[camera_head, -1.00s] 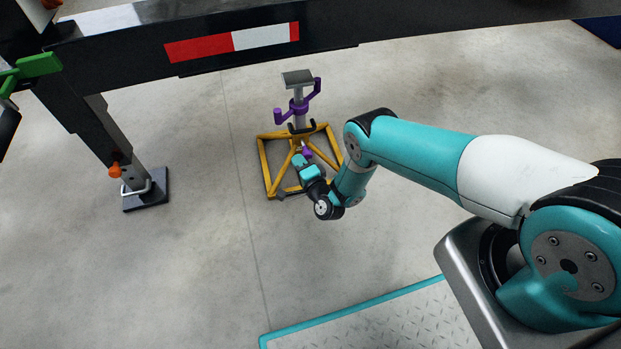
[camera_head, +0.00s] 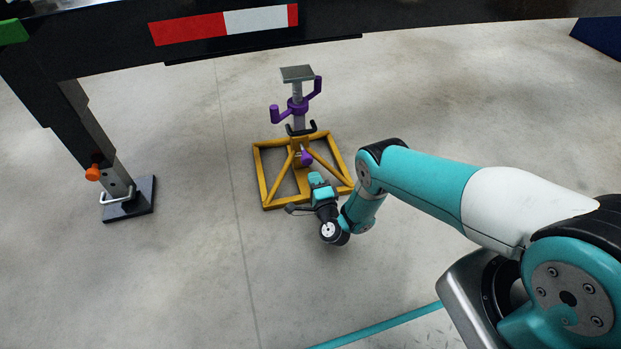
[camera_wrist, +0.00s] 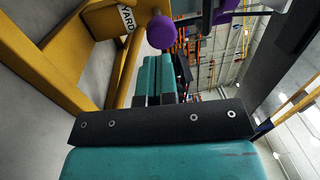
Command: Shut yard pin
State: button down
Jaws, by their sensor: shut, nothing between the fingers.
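The yellow yard stand (camera_head: 263,172) stands on the floor with a grey post and a flat top plate. A purple knob (camera_head: 306,158), which looks like the yard pin, sits low on its front. In the wrist view the purple knob (camera_wrist: 161,32) shows just beyond my fingertips, beside a "YARD" label (camera_wrist: 127,18). My gripper (camera_head: 316,179) is shut and empty, in front of and slightly below the knob. Its teal fingers (camera_wrist: 154,70) lie together, with a visible gap to the knob. How far the pin is in cannot be told.
A black trailer beam (camera_head: 390,25) with a red and white strip crosses above the stand. A trailer leg (camera_head: 92,130) with an orange knob (camera_head: 93,174) stands at left on a dark foot pad. The floor between leg and stand is clear.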

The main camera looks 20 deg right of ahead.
aim_at(308, 163)
jog(key=shift+w+f+b, duration=0.15)
jog(key=shift+w+b, duration=1.4)
jog(key=shift+b, duration=0.9)
jog(key=shift+w+b, duration=0.35)
jog(key=shift+b, duration=0.35)
jog(key=shift+w+r, duration=0.15)
jog(key=shift+r, duration=0.2)
